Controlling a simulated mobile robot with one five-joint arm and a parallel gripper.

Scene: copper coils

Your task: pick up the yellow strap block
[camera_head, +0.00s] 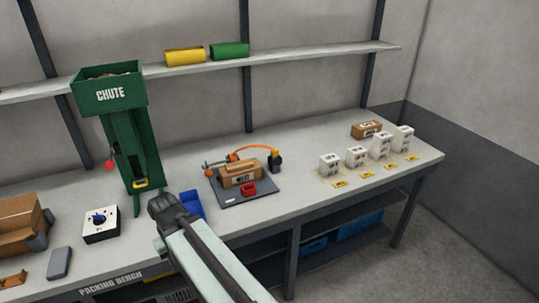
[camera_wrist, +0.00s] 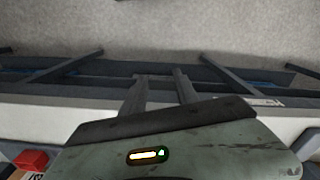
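Several things show yellow in the head view, and I cannot tell for sure which is the strap block. A yellow block-like piece (camera_head: 185,56) lies on the wall shelf at the left. A small yellow piece (camera_head: 141,184) sits at the chute's foot. A small black post with a yellow top (camera_head: 274,158) stands at the orange strap's end. My gripper (camera_head: 162,208) is over the bench's front part, left of the strapping plate and apart from all of these. In the wrist view my gripper's fingers (camera_wrist: 160,78) are spread with nothing between them.
A green block (camera_head: 230,51) lies beside the yellow one. The green chute (camera_head: 125,130) stands left. A carton (camera_head: 240,173) sits on the dark plate (camera_head: 250,198), under the orange strap. White boxes (camera_head: 357,156) stand right.

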